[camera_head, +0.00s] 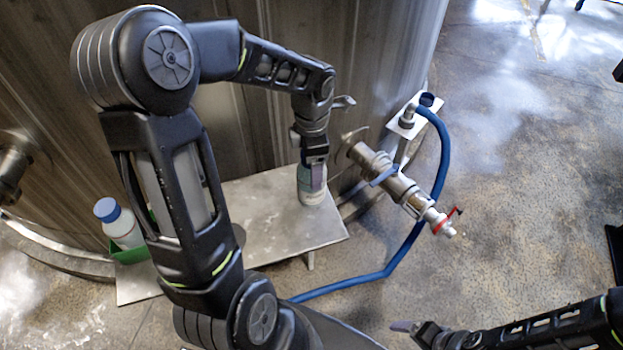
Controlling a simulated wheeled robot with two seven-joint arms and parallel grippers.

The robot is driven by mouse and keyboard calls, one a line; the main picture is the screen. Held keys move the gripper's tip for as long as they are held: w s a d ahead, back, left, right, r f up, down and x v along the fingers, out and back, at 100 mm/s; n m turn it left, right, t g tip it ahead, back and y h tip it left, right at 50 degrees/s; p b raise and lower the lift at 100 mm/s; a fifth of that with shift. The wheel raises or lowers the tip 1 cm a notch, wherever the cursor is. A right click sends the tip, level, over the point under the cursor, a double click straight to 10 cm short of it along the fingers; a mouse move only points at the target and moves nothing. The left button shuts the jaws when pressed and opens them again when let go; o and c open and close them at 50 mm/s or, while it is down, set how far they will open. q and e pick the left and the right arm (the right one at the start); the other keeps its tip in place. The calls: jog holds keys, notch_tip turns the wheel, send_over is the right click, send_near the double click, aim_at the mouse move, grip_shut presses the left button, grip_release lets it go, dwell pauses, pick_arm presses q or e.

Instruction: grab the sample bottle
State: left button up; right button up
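A pale sample bottle (311,198) with a greenish band stands upright on the metal shelf (262,228), near its right end. My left gripper (313,178) reaches down onto it from above, with a finger in front of the bottle's upper part. The gripper hides the bottle's top, and I cannot tell whether the fingers press on it. A second white bottle (121,231) with a blue cap stands in a green holder (128,254) at the shelf's left end. My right gripper (408,328) is low at the bottom, away from both bottles; its opening is unclear.
A large metal tank (270,110) rises behind the shelf. A valve pipe (393,186) with a red handle (446,221) juts out right of the bottle. A blue hose (440,160) loops around it to the floor.

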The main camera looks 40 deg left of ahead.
pick_arm(q)
grip_shut()
dwell(0.6)
